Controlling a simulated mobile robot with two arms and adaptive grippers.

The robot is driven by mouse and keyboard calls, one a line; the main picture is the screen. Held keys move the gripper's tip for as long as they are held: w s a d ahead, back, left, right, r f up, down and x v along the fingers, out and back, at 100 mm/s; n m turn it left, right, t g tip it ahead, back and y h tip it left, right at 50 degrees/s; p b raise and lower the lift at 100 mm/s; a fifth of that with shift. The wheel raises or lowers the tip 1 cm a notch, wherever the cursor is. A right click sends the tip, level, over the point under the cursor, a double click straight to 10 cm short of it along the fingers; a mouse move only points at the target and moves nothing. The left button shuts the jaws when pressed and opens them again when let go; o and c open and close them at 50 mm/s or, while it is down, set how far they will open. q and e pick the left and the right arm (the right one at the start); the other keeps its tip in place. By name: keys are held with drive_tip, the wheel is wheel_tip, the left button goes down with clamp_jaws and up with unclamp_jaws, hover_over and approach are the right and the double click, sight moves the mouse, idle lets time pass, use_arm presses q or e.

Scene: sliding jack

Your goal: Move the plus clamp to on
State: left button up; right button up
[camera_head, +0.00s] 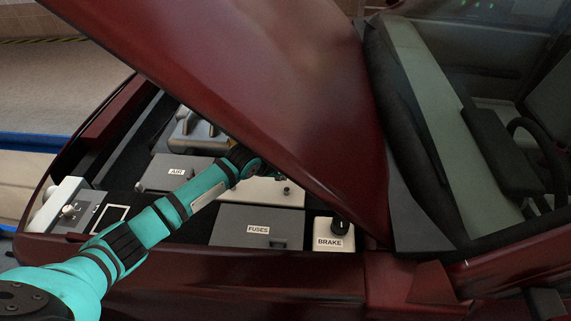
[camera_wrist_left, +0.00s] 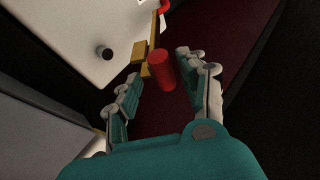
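In the left wrist view, a red cylinder (camera_wrist_left: 161,72), which looks like the plus clamp's grip, stands beside gold-coloured metal pieces (camera_wrist_left: 145,52) at the edge of a white box (camera_wrist_left: 75,40). A dark round knob or post (camera_wrist_left: 104,53) sits on the white box. My left gripper (camera_wrist_left: 160,78) is open, its fingers on either side of the red cylinder with visible gaps. In the head view my left arm reaches under the raised hood, where the white box (camera_head: 262,192) is partly visible. The clamp cannot be made out there. My right gripper is not in view.
The raised red hood (camera_head: 260,75) hangs close over my left wrist. Around the arm are the AIR box (camera_head: 165,184), the FUSES box (camera_head: 240,218) and the BRAKE reservoir (camera_head: 330,231) with its black cap. A white tank (camera_head: 62,203) is at the left.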

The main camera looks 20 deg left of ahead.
use_arm(q)
drive_tip(key=v, duration=1.2)
